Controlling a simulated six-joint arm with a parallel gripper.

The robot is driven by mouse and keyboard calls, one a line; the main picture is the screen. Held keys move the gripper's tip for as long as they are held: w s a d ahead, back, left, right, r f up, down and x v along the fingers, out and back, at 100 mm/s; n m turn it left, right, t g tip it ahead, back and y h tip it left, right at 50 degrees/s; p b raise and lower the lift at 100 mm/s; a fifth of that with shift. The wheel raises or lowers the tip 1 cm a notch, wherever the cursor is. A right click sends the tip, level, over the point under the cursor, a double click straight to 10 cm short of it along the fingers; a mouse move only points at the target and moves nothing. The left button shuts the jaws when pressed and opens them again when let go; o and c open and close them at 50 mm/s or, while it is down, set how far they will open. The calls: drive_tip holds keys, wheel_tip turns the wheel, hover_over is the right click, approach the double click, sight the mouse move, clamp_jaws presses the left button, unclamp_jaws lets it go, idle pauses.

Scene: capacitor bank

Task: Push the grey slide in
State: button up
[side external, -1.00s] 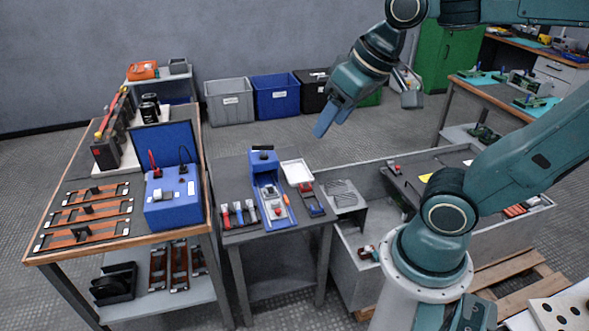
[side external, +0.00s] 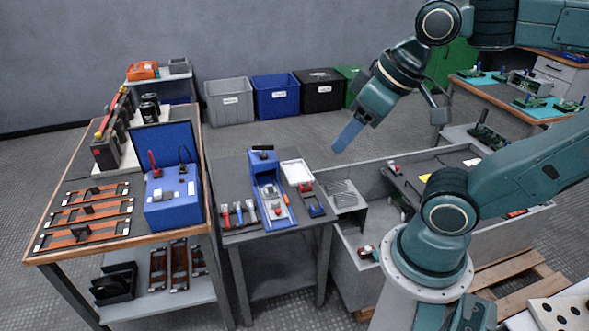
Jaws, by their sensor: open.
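My gripper (side external: 348,135), with blue fingers, hangs in the air to the right of and above the small dark table. It points down and left, touches nothing and holds nothing. Its two fingers overlap in this view. A blue fixture (side external: 264,170) with a black top piece stands on the small table, with a small grey and red part low in its channel. I cannot tell for sure which part is the grey slide, or how far in it is.
Several hand tools (side external: 240,212) lie left of the fixture, and a white tray (side external: 296,172) is to its right. A blue tester box (side external: 172,205) stands on the wooden-edged bench at left. A large grey open bin (side external: 349,270) stands right of the small table.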

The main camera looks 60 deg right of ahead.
idle(0.4)
drive_tip(key=shift+w, duration=0.15)
drive_tip(key=c, duration=0.9)
drive_tip(key=shift+w+d, duration=0.1)
drive_tip(key=shift+w, duration=0.2)
clamp_jaws()
drive_tip(key=w+d+f+m+g+h, duration=0.1)
drive_tip(key=w+d+f+m, duration=0.25)
drive_tip(key=w+f, duration=0.45)
drive_tip(key=w+d+f+m+h, duration=0.15)
drive_tip(key=w+d+f, duration=0.25)
drive_tip(key=w, duration=0.8)
drive_tip(key=w+d+f+m, duration=0.1)
drive_tip(key=d+f, duration=0.2)
drive_tip(key=f, duration=0.6)
drive_tip(key=w+d+f+m+g, duration=0.1)
drive_tip(key=d+f, duration=0.2)
drive_tip(key=f, duration=0.6)
drive_tip(key=w+d+f+m, duration=0.1)
drive_tip(key=d+f+m, duration=0.1)
drive_tip(key=f, duration=0.7)
drive_tip(key=shift+w+d+h, duration=0.35)
drive_tip(key=shift+w+d, duration=0.05)
drive_tip(key=shift+d, duration=0.35)
